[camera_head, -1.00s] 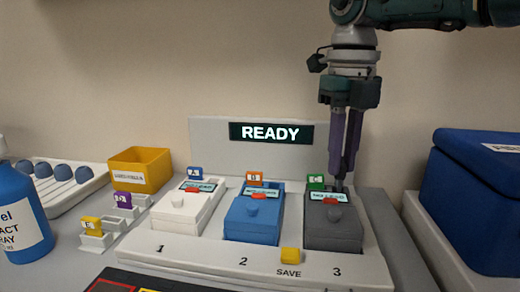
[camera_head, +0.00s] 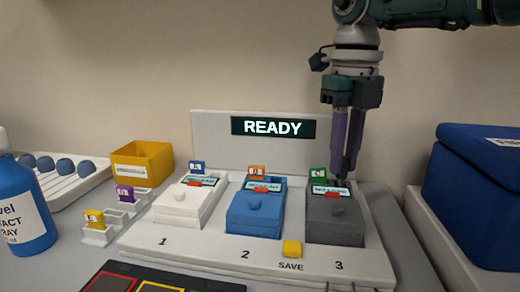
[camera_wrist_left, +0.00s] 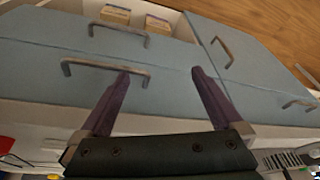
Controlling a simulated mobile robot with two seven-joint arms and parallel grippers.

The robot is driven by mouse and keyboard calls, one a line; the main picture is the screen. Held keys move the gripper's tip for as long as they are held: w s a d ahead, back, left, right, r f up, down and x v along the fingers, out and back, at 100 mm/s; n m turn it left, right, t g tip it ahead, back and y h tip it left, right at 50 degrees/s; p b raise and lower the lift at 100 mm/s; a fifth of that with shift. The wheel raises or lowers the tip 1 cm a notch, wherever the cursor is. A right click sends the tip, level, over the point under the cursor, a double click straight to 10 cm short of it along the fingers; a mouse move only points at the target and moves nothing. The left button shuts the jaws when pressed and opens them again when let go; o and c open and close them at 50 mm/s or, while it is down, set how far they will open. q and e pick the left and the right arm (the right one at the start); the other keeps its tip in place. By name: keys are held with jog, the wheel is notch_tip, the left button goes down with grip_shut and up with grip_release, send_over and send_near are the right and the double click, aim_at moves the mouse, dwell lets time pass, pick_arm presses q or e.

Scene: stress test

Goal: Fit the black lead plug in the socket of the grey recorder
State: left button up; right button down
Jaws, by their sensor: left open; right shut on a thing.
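The grey recorder (camera_head: 335,228) stands at place 3, at the right end of the pale tray (camera_head: 190,247), with a small lit screen, a red part and a round knob on top. My right gripper (camera_head: 343,180) points down at the recorder's back edge. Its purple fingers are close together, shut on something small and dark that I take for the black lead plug. The fingers and recorder hide the plug and socket, so I cannot tell whether it is in. My left gripper (camera_wrist_left: 160,76) is open and empty in the left wrist view, in front of blue-grey drawers (camera_wrist_left: 175,62).
A blue recorder (camera_head: 255,217) and a white recorder (camera_head: 185,208) stand left of the grey one. A board (camera_head: 220,150) behind reads READY. A yellow SAVE button (camera_head: 292,248) is in front. A blue box (camera_head: 480,205) stands right; a blue bottle (camera_head: 25,215) and yellow bin (camera_head: 140,165) stand left.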

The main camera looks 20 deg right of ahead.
jog(key=shift+f, duration=0.4)
jog(key=shift+f, duration=0.15)
dwell(1.1)
jog(key=c, duration=1.1)
grip_release()
jog(key=shift+r+p, duration=1.85)
jog(key=shift+r, duration=0.2)
